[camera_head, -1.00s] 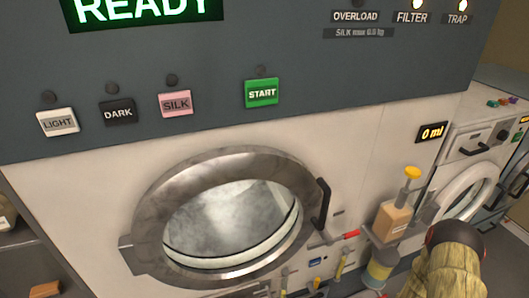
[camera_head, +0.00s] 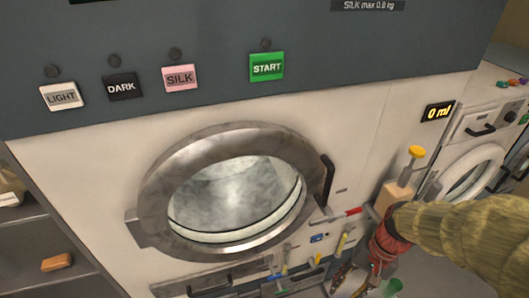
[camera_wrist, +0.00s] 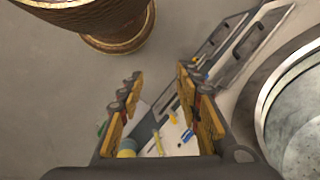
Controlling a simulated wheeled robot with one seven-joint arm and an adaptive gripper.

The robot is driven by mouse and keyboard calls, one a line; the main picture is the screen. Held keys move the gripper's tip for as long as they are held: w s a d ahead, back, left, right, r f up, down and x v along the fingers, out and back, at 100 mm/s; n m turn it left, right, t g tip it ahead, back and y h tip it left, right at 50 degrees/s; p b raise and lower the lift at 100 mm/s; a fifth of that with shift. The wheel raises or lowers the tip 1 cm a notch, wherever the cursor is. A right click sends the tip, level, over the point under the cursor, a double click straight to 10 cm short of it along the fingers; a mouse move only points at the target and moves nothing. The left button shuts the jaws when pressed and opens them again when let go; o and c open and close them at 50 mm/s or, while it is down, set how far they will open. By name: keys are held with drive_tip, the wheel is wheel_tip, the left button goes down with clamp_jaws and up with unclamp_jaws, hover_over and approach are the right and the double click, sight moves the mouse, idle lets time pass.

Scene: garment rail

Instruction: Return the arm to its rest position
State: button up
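My arm, in a tan sleeve with a red and dark wrist, reaches in from the right edge of the head view. My gripper (camera_head: 345,279) hangs at its end, low in front of the machine and partly cut off by the picture's bottom edge. In the wrist view my gripper (camera_wrist: 160,105) shows two yellow-padded fingers set apart, with nothing held between them. The machine's round door (camera_head: 150,187) is shut, and its glass looks pale and cloudy.
The panel carries LIGHT (camera_head: 61,97), DARK (camera_head: 122,86), SILK (camera_head: 180,78) and green START (camera_head: 267,67) buttons. A yellow-topped pump bottle (camera_head: 396,190) stands close behind my wrist. A second white machine (camera_head: 470,170) is at right. A brown round object (camera_wrist: 100,20) is near the gripper.

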wheel_tip(320, 180, up, 19)
drive_tip(key=s+a+n+t+h, duration=0.2)
drive_tip(key=n+t+h, duration=0.1)
drive_tip(key=n+t, duration=0.2)
drive_tip(key=shift+s+a+f+n+t, duration=0.2)
drive_tip(key=shift+s+a+n+t, duration=0.15)
drive_tip(key=shift+t, duration=0.45)
idle(0.9)
